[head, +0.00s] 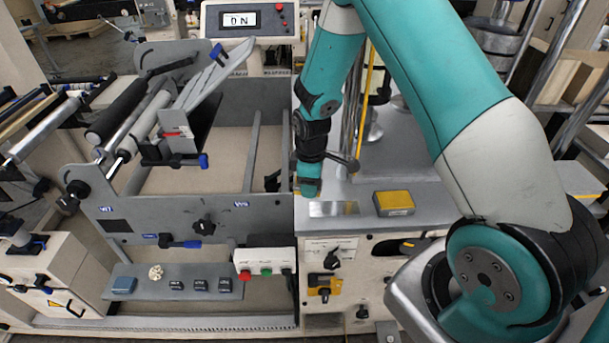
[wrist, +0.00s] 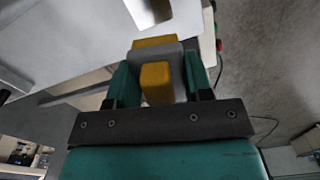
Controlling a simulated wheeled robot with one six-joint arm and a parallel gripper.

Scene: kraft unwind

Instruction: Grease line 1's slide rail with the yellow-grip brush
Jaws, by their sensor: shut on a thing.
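My gripper (head: 309,186) points down over the grey bench right of the unwind frame in the head view. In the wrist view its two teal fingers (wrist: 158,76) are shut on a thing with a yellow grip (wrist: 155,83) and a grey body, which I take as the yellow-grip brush. More yellow shows beyond the grey part. In the head view the gripper hides most of the held thing. A shiny metal plate (head: 333,208) lies on the bench close by the gripper. I cannot tell for sure which part is line 1's slide rail.
A yellow-topped grey block (head: 395,203) sits on the bench right of the plate. The unwind frame (head: 190,205) with rollers stands to the left. A display box (head: 249,20) stands behind. Upright posts rise close behind my gripper. A button box (head: 264,262) is on the front.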

